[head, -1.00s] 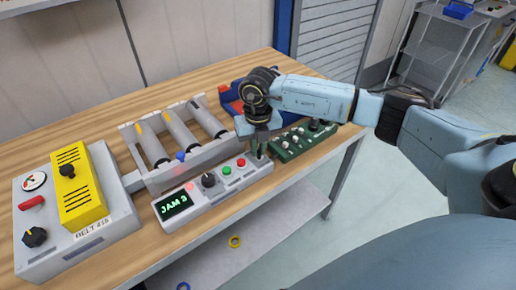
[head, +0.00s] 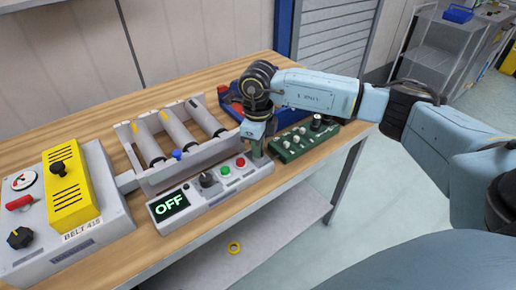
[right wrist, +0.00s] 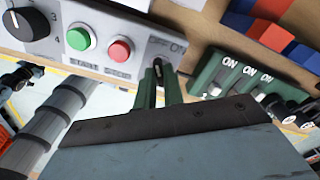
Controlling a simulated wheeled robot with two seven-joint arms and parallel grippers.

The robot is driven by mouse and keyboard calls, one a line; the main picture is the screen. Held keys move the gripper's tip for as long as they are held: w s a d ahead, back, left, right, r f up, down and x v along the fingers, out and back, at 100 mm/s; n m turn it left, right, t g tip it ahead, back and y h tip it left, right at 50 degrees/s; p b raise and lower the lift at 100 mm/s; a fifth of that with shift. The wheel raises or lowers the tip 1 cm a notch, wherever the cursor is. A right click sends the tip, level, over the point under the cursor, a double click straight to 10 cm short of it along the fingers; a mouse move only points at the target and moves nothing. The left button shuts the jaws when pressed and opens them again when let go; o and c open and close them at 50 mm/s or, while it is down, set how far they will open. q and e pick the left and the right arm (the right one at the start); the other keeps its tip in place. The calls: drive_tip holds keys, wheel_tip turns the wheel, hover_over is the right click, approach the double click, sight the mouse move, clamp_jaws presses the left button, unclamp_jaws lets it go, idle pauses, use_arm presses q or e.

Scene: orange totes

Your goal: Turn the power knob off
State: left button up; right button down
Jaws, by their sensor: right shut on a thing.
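The control panel (head: 187,213) is a light grey box at the table's front edge. Its display (head: 168,205) reads "OFF" in green. A black dial (head: 206,180), a green button (head: 225,171) and a red button (head: 240,162) sit along its top, labelled START and STOP in the right wrist view. My right gripper (head: 257,153) is over the panel's right end. In the right wrist view its fingers (right wrist: 159,85) are shut on the power knob, a small dark piece mostly hidden between them beside the partly covered label. My left gripper is not in view.
A green switch box (head: 302,140) lies just right of my right gripper. A roller conveyor (head: 172,150) stands behind the panel. A grey box with a yellow cover (head: 70,185) is at left. A bin (head: 229,103) is behind my gripper.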

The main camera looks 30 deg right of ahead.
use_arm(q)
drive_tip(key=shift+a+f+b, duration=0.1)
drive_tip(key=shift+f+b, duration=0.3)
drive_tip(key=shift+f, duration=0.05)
use_arm(e)
drive_tip(key=shift+n, duration=1.2)
drive_tip(key=c, duration=1.5)
unclamp_jaws()
drive_tip(key=shift+r, duration=0.2)
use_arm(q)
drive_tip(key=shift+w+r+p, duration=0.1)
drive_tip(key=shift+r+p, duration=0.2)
use_arm(e)
wheel_tip(320, 180, up, 13)
